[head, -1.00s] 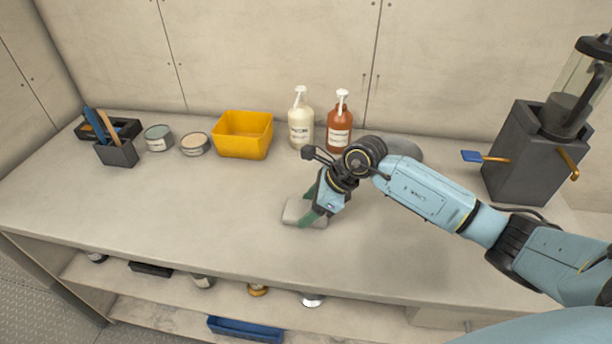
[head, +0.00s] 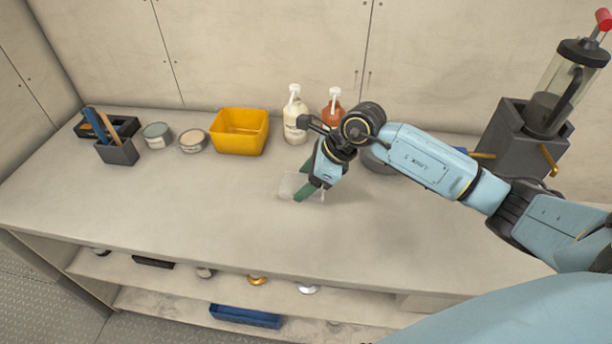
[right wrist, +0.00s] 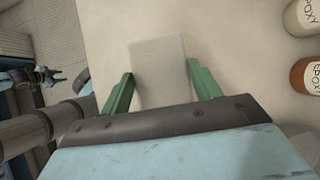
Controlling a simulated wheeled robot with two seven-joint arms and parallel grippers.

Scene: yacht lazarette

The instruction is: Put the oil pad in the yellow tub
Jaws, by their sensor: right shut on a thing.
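The oil pad (head: 288,184) is a pale, flat rectangle. My right gripper (head: 308,190) is shut on it, with the green fingers at its sides; the right wrist view shows the pad (right wrist: 158,62) between both fingers (right wrist: 160,88). The pad looks raised a little above the counter, but the height is hard to tell. The yellow tub (head: 238,148) stands at the back of the counter, left of and behind the gripper, and looks empty. My left gripper is not in view.
A white pump bottle (head: 294,122) and an orange-brown one (head: 331,108) stand right of the tub. Two tins (head: 193,142) and a dark holder with tools (head: 118,152) stand left of it. A dark machine (head: 518,145) is at right. The counter's front and left (head: 150,205) are clear.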

